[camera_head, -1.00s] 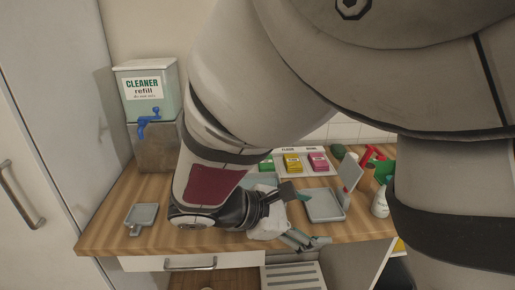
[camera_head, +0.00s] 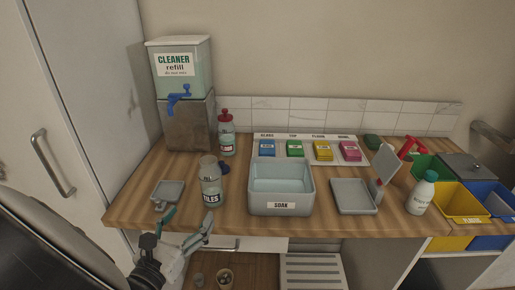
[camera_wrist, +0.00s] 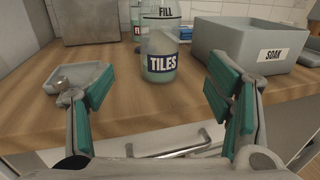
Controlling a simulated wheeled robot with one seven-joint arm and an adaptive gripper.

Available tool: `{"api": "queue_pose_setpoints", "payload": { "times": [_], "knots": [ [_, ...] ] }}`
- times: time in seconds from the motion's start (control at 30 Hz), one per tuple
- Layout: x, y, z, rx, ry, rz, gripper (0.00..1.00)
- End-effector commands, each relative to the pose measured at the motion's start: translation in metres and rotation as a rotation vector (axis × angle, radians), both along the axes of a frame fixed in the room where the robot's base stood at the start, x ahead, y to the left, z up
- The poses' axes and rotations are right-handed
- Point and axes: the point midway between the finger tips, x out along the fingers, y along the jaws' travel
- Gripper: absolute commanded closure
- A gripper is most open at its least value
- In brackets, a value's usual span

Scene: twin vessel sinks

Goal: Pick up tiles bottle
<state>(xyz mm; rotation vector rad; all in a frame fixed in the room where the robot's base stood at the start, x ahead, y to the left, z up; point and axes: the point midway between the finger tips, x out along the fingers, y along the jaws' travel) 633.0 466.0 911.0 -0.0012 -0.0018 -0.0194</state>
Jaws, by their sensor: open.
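The tiles bottle (camera_head: 211,186) is a clear bottle with a dark "TILES" label and a "FILL" mark above it. It stands upright near the counter's front edge, left of the soak basin. It also shows in the wrist view (camera_wrist: 160,45), centred ahead of my fingers. My gripper (camera_head: 185,222) is open and empty, in front of the counter's front edge and short of the bottle. In the wrist view its teal-padded fingers (camera_wrist: 165,98) are spread wide, with the bottle beyond them and in line with the gap.
The grey soak basin (camera_head: 282,208) is right of the bottle, and a small grey tray (camera_head: 168,193) is left. A red-capped bottle (camera_head: 226,135) and the cleaner refill tank (camera_head: 182,75) stand behind. A blue cap (camera_head: 225,168) lies close behind the bottle.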

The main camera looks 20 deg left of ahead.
Motion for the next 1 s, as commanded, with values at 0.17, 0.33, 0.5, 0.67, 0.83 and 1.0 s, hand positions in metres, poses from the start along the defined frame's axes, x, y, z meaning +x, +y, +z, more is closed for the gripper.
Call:
{"api": "queue_pose_setpoints", "payload": {
  "times": [0.17,0.33,0.5,0.67,0.83,1.0],
  "knots": [
    [0.036,-0.003,0.0,0.001,0.001,-0.007,0.27],
    [0.063,-0.004,0.0,0.001,0.001,-0.007,0.27],
    [0.073,-0.003,0.0,0.001,0.001,-0.005,0.27],
    [0.083,-0.004,0.0,0.001,0.001,-0.008,0.27],
    [0.107,-0.002,-0.002,0.001,0.001,-0.008,0.27],
    [0.125,-0.002,-0.001,0.002,0.001,-0.006,0.27]
  ]
}}
